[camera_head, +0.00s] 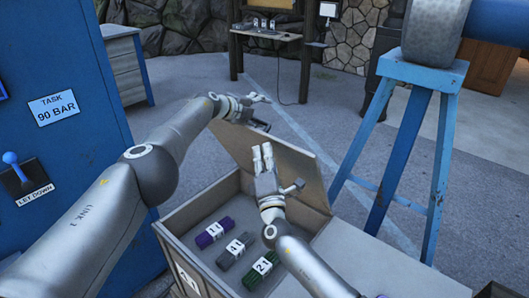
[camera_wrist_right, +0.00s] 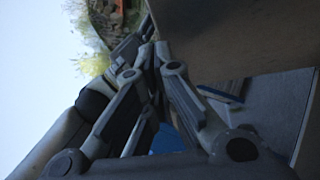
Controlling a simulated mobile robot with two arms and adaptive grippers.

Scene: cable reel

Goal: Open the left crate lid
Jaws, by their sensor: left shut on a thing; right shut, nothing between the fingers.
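The left crate lid (camera_head: 292,170) is a brown panel standing raised at the back of the open crate (camera_head: 190,214). My left gripper (camera_head: 261,111) is at the lid's top edge, shut on the lid; its exact contact is small and partly hidden. My right gripper (camera_head: 262,158) is shut and empty, pointing up above the crate, in front of the lid's inner face. In the right wrist view, its fingers (camera_wrist_right: 148,42) are beside a brown panel (camera_wrist_right: 230,35), apparently the lid. I cannot tell whether they touch it.
Inside the crate lie a purple bundle (camera_head: 214,232), a grey bundle (camera_head: 236,250) and a green bundle (camera_head: 261,269). A closed pale surface (camera_head: 375,262) adjoins on the right. A blue trestle (camera_head: 405,140) stands behind it; a blue panel (camera_head: 60,150) is at left.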

